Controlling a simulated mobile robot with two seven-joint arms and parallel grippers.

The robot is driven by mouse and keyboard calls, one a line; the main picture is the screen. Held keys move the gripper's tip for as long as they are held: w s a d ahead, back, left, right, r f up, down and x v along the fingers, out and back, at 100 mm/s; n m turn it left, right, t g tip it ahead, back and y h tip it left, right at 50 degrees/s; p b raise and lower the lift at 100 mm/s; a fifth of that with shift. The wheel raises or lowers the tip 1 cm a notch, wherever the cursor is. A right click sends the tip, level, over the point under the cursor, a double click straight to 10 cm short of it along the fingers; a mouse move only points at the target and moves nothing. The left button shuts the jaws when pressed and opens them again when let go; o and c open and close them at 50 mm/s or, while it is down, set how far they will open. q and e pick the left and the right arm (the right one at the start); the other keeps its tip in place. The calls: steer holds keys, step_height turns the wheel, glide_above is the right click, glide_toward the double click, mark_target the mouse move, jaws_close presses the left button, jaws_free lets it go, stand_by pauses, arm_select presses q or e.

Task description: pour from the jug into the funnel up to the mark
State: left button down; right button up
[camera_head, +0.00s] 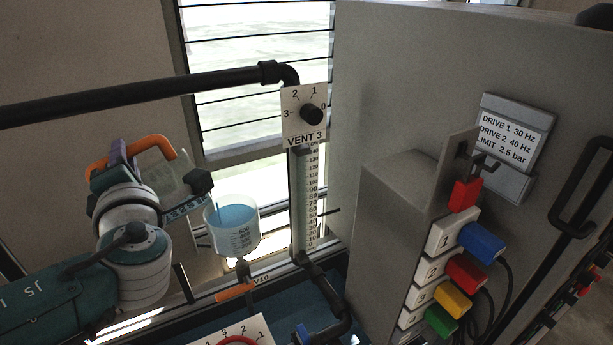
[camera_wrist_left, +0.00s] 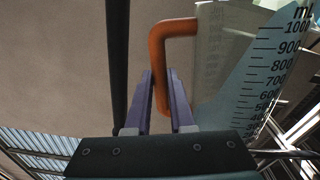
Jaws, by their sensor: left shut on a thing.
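The clear jug (camera_head: 168,172) with an orange handle is tilted over toward the funnel, its dark spout end (camera_head: 199,182) above the funnel's left rim. My left gripper (camera_head: 118,160) is shut on the orange handle. The wrist view shows its purple fingers (camera_wrist_left: 161,102) at the handle (camera_wrist_left: 159,62) and blue liquid against the jug's ml scale (camera_wrist_left: 262,75). I cannot make out a separate mark. My right gripper is not in view.
A graduated gauge tube (camera_head: 303,200) stands right of the funnel under the VENT 3 dial plate (camera_head: 305,114). A dark pipe (camera_head: 150,92) crosses above the jug. An orange lever (camera_head: 235,291) sits below the funnel. A grey cabinet (camera_head: 400,85) with coloured plugs blocks the right.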

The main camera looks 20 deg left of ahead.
arm_select(q)
steer(key=shift+r, duration=0.1)
steer(key=shift+w+d+r+p, duration=0.15)
steer(key=shift+w+p, duration=0.05)
steer(key=shift+p, duration=0.15)
steer(key=shift+m, duration=0.3)
steer(key=shift+w+d+r+p, duration=0.1)
steer(key=shift+w+d+p, duration=0.05)
steer(key=shift+p, duration=0.15)
stand_by(0.8)
